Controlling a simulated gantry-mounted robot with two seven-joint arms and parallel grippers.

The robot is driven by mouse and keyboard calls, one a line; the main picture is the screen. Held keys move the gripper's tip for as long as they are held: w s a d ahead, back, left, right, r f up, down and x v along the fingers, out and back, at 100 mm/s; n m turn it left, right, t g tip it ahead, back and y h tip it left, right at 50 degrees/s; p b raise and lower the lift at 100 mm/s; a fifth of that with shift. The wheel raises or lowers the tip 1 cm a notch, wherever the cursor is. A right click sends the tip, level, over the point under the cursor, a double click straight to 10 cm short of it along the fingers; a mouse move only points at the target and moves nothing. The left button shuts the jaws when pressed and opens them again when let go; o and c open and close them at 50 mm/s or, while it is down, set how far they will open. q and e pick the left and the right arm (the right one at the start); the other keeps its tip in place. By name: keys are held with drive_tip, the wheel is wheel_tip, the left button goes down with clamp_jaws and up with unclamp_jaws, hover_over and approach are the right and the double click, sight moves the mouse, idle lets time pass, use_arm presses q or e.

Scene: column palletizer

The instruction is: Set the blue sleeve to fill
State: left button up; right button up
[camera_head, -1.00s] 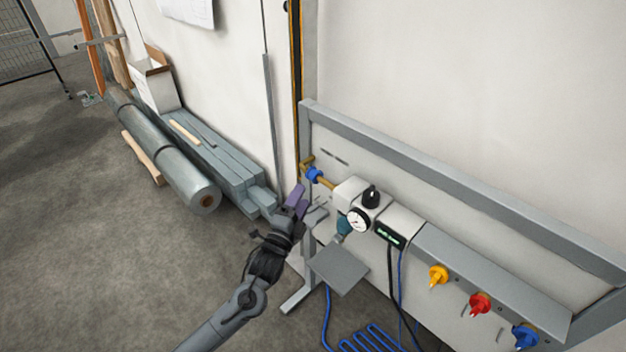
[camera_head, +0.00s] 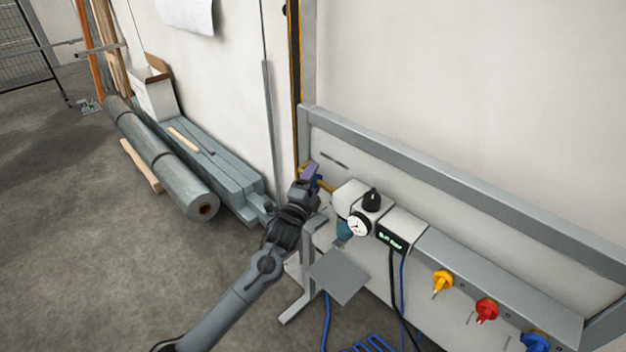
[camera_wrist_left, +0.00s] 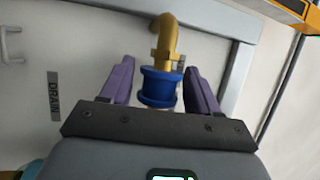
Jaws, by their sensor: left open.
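The blue sleeve (camera_wrist_left: 160,88) is a ribbed ring at the end of a bent brass pipe (camera_wrist_left: 163,38) in the left wrist view. My left gripper (camera_wrist_left: 160,82) is open, with one purple finger on each side of the sleeve. Small gaps seem to show between the fingers and the sleeve. In the head view my left gripper (camera_head: 311,177) is at the panel's left end and hides most of the sleeve. A label reading DRAIN (camera_wrist_left: 54,96) is on the panel, left of the gripper. No fill label shows. My right gripper is not in view.
Right of the gripper are a white unit with a black knob (camera_head: 371,197), a gauge (camera_head: 359,224) and a green-lit display (camera_head: 391,239). Yellow (camera_head: 442,281), red (camera_head: 486,310) and blue (camera_head: 536,341) knobs sit further right. A grey shelf plate (camera_head: 338,276) projects below.

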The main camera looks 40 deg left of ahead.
sight(325, 184)
use_arm(q)
clamp_jaws()
drive_tip(key=d+p, duration=0.1)
drive_tip(key=d, duration=0.1)
drive_tip(key=d+p, duration=0.1)
drive_tip(key=d, duration=0.1)
drive_tip(key=shift+s+r+p, duration=0.2)
drive_tip(key=shift+p, duration=0.15)
drive_tip(key=shift+d+f, duration=0.15)
drive_tip(key=shift+d, duration=0.2)
drive_tip(key=shift+a, duration=0.15)
drive_tip(key=shift+c, duration=0.7)
unclamp_jaws()
drive_tip(key=shift+o, duration=0.7)
drive_tip(key=shift+s, duration=0.15)
